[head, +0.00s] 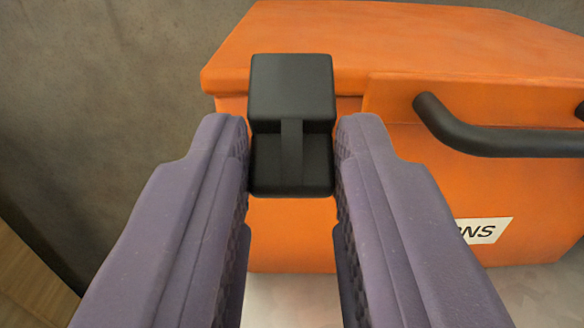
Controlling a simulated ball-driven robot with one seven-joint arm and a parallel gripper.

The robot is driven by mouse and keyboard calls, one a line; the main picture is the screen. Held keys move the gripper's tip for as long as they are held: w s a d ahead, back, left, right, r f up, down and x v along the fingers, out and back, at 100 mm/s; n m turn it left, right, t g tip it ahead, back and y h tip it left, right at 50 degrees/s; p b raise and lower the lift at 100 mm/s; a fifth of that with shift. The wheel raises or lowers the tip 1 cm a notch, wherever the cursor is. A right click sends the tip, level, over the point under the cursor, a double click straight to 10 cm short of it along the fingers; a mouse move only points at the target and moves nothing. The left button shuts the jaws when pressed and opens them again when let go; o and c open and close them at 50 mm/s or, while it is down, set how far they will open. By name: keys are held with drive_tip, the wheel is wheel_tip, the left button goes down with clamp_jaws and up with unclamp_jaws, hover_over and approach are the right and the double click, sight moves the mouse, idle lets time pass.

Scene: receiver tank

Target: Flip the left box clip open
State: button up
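The left box clip (291,88) is a black block on the front of an orange box (450,45), near the box's left corner. Its upper part overlaps the edge of the lid, and a narrow strip runs down its lower part. My gripper (292,155) has two purple fingers, spread apart with the clip's lower part between their tips. The fingertips are very close to the clip's sides; whether they touch it I cannot tell. The lid looks closed.
A black bar handle (500,138) sticks out from the box front to the right of the clip. A white label (487,231) is below it. A grey wall (110,70) stands at the left, with a wooden surface (30,285) at the lower left.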

sight(291, 150)
clamp_jaws()
drive_tip(key=f+b, duration=0.1)
drive_tip(key=b, duration=0.1)
drive_tip(key=shift+s+t+b, duration=0.1)
drive_tip(key=shift+t+b, duration=0.2)
drive_tip(key=shift+t, duration=0.1)
drive_tip(key=f+t+b, duration=0.1)
drive_tip(key=b, duration=0.3)
drive_tip(key=t+b, duration=0.2)
drive_tip(key=b, duration=0.2)
drive_tip(key=s+f+t+b, duration=0.1)
drive_tip(key=b, duration=0.3)
drive_tip(key=shift+f+t+b, duration=0.3)
drive_tip(key=shift+t, duration=0.1)
drive_tip(key=shift+r, duration=0.1)
drive_tip(key=o, duration=0.8)
unclamp_jaws()
